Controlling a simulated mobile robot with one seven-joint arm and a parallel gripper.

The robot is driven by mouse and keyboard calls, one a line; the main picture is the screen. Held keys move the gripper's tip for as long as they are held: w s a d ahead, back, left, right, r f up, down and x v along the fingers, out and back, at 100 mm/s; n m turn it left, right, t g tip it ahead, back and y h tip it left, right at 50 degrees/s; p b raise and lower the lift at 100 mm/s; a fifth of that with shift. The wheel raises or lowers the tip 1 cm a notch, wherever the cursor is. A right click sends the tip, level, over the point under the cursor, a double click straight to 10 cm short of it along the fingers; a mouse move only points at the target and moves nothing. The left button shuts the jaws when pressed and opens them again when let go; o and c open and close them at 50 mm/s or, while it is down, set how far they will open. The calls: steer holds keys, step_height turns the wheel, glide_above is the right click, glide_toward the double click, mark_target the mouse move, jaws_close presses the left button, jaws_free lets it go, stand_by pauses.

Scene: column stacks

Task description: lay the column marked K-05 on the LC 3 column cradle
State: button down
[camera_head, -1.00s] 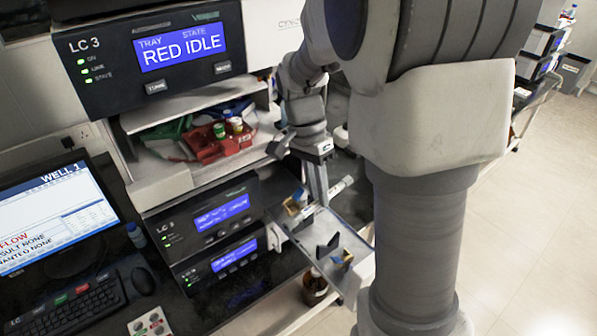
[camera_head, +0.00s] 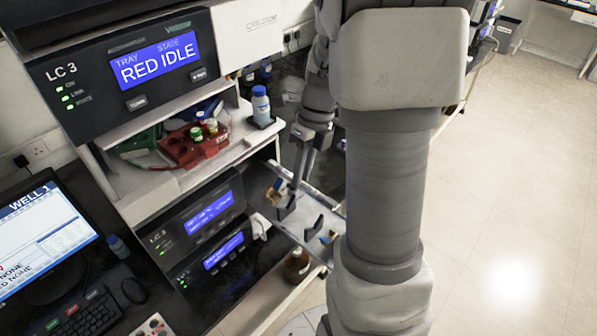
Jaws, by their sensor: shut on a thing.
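The LC 3 column cradle is on a pulled-out tray (camera_head: 299,217) beside the lower LC 3 units. Two dark upright holders, a near one (camera_head: 313,228) and a far one (camera_head: 286,208), stand on it, with tan and blue pieces at its ends. My gripper (camera_head: 296,188) points down over the far part of the tray, its fingers close together and shut on a slim thing, apparently the column. The column is mostly hidden now and its mark cannot be read. I cannot tell whether it touches the holders.
My arm covers the right side of the tray. A blue-capped bottle (camera_head: 261,106) stands on the shelf above, near a red rack (camera_head: 194,146) with vials. A brown bottle (camera_head: 297,264) stands below the tray. Floor on the right is clear.

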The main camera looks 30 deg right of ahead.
steer(key=shift+f+b, duration=3.95)
steer(key=shift+f, duration=1.4)
steer(key=shift+f, duration=0.55)
steer(key=c, duration=0.7)
jaws_free()
steer(key=shift+c, duration=0.2)
